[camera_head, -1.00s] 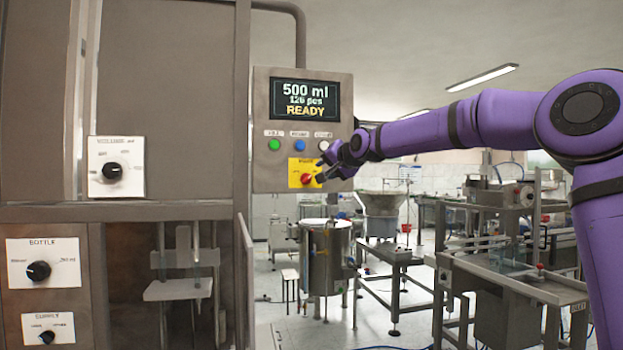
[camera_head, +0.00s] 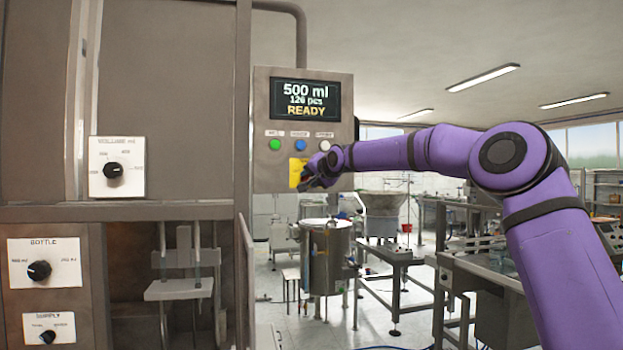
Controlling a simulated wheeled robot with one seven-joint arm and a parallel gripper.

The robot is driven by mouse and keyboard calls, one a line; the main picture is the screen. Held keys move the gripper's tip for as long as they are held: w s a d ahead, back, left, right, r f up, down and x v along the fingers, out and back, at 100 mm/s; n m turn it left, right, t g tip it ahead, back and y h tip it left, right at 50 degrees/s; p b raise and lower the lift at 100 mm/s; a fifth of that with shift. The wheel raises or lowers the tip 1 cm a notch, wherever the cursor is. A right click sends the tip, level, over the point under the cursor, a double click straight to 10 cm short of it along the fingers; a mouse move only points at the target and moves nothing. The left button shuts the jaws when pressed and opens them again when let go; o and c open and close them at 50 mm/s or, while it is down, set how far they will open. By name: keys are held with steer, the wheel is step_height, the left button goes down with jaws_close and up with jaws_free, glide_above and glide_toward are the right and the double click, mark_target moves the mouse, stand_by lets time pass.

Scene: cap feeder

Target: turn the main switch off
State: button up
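The main switch's yellow plate (camera_head: 294,172) is on the lower part of the grey control panel (camera_head: 263,177). Its red knob is mostly hidden behind my gripper. My gripper (camera_head: 305,181) is at the switch, with its fingers over the knob's place. I cannot tell whether the fingers are open or closed around the knob. The panel's display (camera_head: 305,100) reads 500 ml, 126 pcs, READY.
Green (camera_head: 274,144), blue (camera_head: 299,145) and white (camera_head: 324,145) buttons sit just above the switch. A volume knob (camera_head: 113,170), a bottle knob (camera_head: 39,270) and a supply knob (camera_head: 47,337) are at left. A steel tank (camera_head: 326,262) stands below the panel.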

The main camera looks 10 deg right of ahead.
jaws_close()
stand_by(0.4)
steer(key=n+h, duration=0.2)
steer(key=n, duration=0.1)
steer(key=shift+a+r+n+g, duration=0.15)
steer(key=shift+a+n+g, duration=0.15)
steer(key=n+h, duration=0.2)
steer(key=n, duration=0.1)
steer(key=shift+a, duration=0.15)
steer(key=n+h, duration=0.2)
steer(key=n, duration=0.1)
steer(key=shift+a, duration=0.2)
steer(key=shift+n+h, duration=1)
steer(key=shift+n, duration=0.3)
steer(key=shift+t, duration=0.4)
